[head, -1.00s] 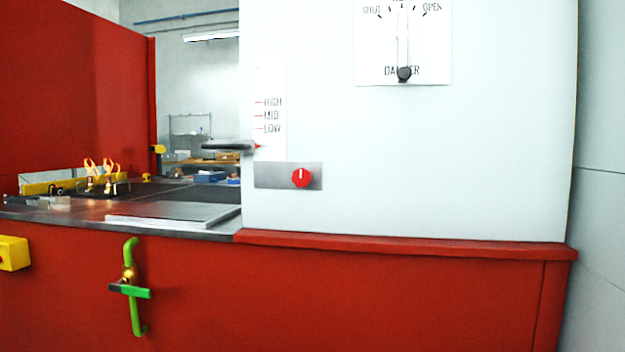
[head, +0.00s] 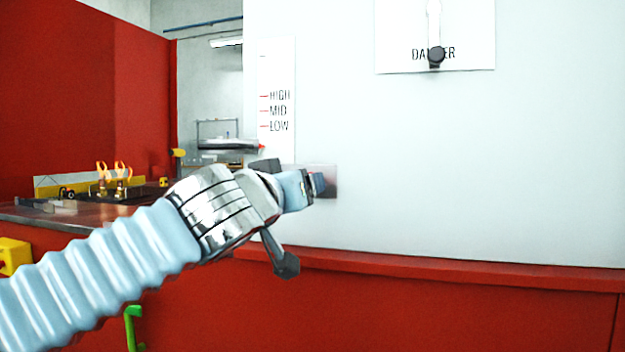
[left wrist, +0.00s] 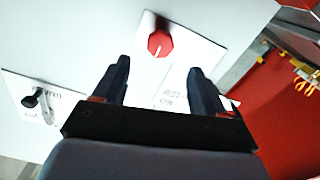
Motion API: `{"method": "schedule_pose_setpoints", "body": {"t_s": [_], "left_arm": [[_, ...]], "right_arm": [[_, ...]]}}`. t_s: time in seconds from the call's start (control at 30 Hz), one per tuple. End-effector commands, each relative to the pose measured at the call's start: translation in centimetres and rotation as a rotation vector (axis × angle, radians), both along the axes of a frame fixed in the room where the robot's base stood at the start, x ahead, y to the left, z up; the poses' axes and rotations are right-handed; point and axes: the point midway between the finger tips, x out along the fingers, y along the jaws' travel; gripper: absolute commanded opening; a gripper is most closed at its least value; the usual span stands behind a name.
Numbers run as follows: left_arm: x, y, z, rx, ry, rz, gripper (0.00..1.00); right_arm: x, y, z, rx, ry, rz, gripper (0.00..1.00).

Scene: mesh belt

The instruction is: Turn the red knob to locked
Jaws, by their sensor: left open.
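The red knob (left wrist: 160,43) with a white pointer line sits on its small metal plate (left wrist: 200,48) on the white panel, seen in the left wrist view. In the head view the plate's right end (head: 330,182) shows, and my left gripper hides nearly all of the knob. My left gripper (head: 318,182) is in front of the plate. In the left wrist view its two fingers (left wrist: 158,75) are spread and empty, with the knob beyond the tips and roughly between them. I cannot tell the distance to the knob. My right gripper is not in view.
A black-knobbed damper lever (head: 436,55) is on the panel at upper right. A HIGH/MID/LOW scale (head: 277,110) is above the knob plate. A red ledge (head: 450,268) runs below. A green handle (head: 132,325) is at lower left. The white panel right of the plate is clear.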

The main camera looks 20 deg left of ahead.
Motion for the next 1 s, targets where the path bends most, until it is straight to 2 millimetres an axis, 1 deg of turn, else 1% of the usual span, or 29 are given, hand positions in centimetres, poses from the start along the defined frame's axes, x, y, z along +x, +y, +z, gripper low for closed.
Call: {"method": "schedule_pose_setpoints", "body": {"t_s": [0.03, 0.2, 0.3, 0.4, 0.57, 0.8, 0.83, 1.0], "left_arm": [[1.4, -0.1, 0.2, 0.002, 0.003, 0.001, 0.71], [5.3, -0.3, 0.3, 0.003, 0.004, 0.000, 0.71], [7.0, -0.3, 0.2, 0.004, 0.003, -0.001, 0.71], [8.3, -0.3, 0.2, 0.002, 0.002, 0.001, 0.71], [9.2, -0.3, 0.0, 0.003, 0.002, 0.000, 0.71], [9.3, -0.3, -0.1, 0.002, 0.002, 0.000, 0.71], [9.3, -0.3, -0.1, 0.002, 0.002, 0.000, 0.70], [9.3, -0.4, -0.1, 0.002, 0.002, -0.001, 0.43]], "right_arm": [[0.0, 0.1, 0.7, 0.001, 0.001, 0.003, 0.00], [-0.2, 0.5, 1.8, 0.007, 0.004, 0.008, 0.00], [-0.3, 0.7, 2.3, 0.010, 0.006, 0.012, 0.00], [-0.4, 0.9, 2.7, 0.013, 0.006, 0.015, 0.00], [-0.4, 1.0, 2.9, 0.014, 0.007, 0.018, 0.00], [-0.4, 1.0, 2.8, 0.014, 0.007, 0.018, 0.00], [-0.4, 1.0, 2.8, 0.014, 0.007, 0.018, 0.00], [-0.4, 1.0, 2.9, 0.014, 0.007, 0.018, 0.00]]}}
